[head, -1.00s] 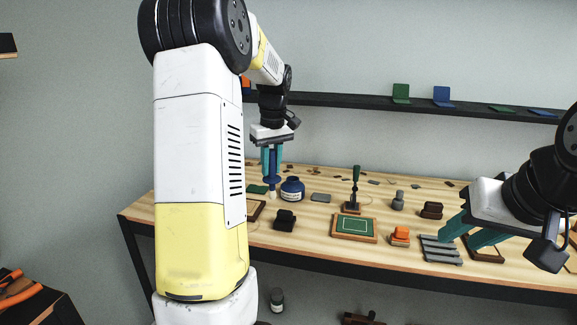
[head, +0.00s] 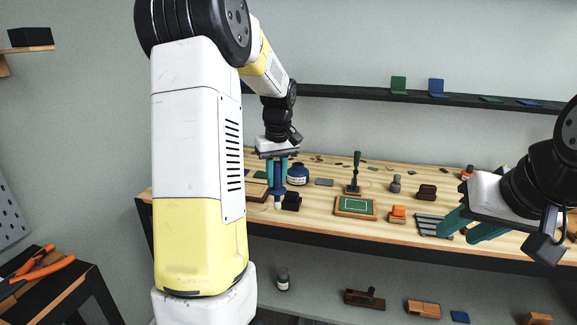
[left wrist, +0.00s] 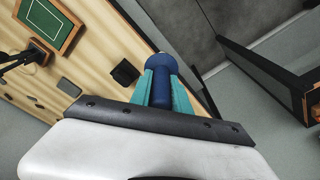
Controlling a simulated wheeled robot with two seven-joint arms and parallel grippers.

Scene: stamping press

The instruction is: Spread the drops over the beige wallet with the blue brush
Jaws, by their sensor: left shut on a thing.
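My left gripper (head: 277,178) is shut on the blue brush (head: 278,192), which points down with its pale tip near the front left of the workbench. In the left wrist view the brush (left wrist: 160,80) shows as a blue rounded body between the teal fingers. I cannot tell whether its tip touches anything. I cannot make out the beige wallet or any drops; part of the bench's left end is hidden behind my left arm. My right gripper (head: 470,228) is open and empty, beside a grey slatted rack (head: 432,226).
A blue jar (head: 297,175) stands just behind the brush, and a black block (head: 291,201) is close to its right. The bench's dark front edge (head: 350,240) runs below.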

